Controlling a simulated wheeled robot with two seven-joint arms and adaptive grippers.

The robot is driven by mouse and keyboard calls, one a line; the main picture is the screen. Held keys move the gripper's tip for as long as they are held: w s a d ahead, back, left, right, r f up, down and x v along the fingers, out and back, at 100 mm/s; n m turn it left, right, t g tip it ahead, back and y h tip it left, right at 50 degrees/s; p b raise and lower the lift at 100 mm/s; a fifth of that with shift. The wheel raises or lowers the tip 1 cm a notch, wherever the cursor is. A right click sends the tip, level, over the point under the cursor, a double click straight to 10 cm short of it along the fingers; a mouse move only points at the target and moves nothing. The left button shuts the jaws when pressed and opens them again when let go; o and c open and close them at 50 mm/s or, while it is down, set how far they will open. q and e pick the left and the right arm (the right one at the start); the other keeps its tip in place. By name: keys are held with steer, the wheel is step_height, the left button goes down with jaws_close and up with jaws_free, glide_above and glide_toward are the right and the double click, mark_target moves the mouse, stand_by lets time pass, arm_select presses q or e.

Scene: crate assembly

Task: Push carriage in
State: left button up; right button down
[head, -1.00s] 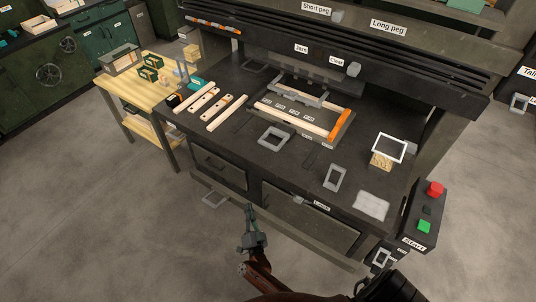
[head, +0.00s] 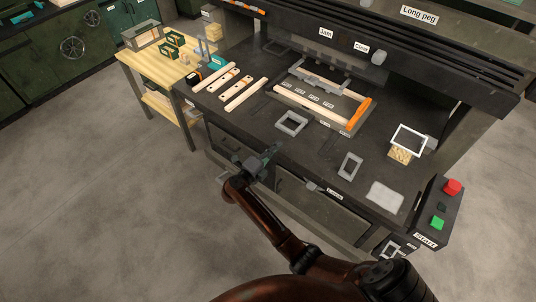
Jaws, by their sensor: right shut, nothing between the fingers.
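The carriage (head: 345,126) appears as a dark plate on the black bench, below the overhead beam of the press. My left gripper is not in view.
Loose wooden slats (head: 229,88) lie on the bench's left part. A control box with red (head: 452,187) and green buttons stands at the right corner. A wooden side table (head: 159,72) adjoins the left.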

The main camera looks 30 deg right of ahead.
mark_target(288, 133)
steer(key=x, duration=0.5)
steer(key=shift+b, duration=0.4)
steer(key=shift+d, duration=0.15)
steer(key=x, duration=0.2)
steer(key=p+x, duration=0.1)
steer(key=shift+w+d+r, duration=0.2)
steer(key=shift+w+d, duration=0.05)
steer(key=shift+d, duration=0.1)
steer(key=shift+w+d+f, duration=0.1)
steer(key=shift+d+f, duration=0.1)
steer(key=shift+d, duration=0.15)
steer(key=shift+a, duration=0.15)
